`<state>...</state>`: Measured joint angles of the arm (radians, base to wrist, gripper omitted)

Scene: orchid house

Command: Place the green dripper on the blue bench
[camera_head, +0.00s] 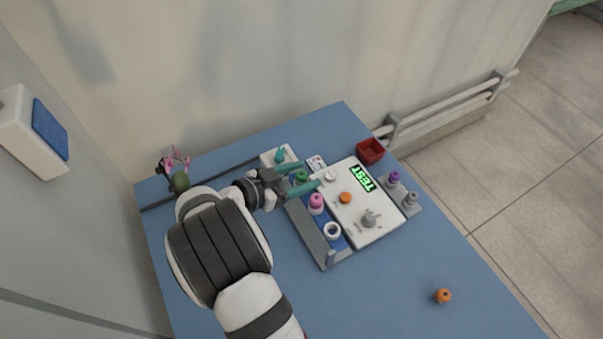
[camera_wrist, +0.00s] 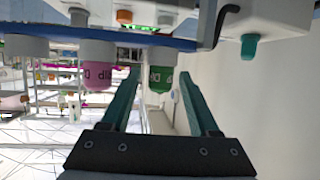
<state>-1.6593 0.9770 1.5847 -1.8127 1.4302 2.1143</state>
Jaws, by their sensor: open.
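The green dripper (camera_head: 301,177) stands in a grey rack (camera_head: 306,226) on the blue bench (camera_head: 370,290). In the wrist view the green dripper (camera_wrist: 162,78) hangs upside down in the picture, between my two teal fingers. My gripper (camera_head: 311,177) is open around it, with a visible gap on the finger sides in the wrist view (camera_wrist: 159,76). I cannot tell whether a finger touches it. In the head view the fingers partly hide it.
Nearby are a red box (camera_head: 370,151), a teal-topped white block (camera_head: 269,158) and an orange dripper (camera_head: 442,296). The bench front is mostly clear.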

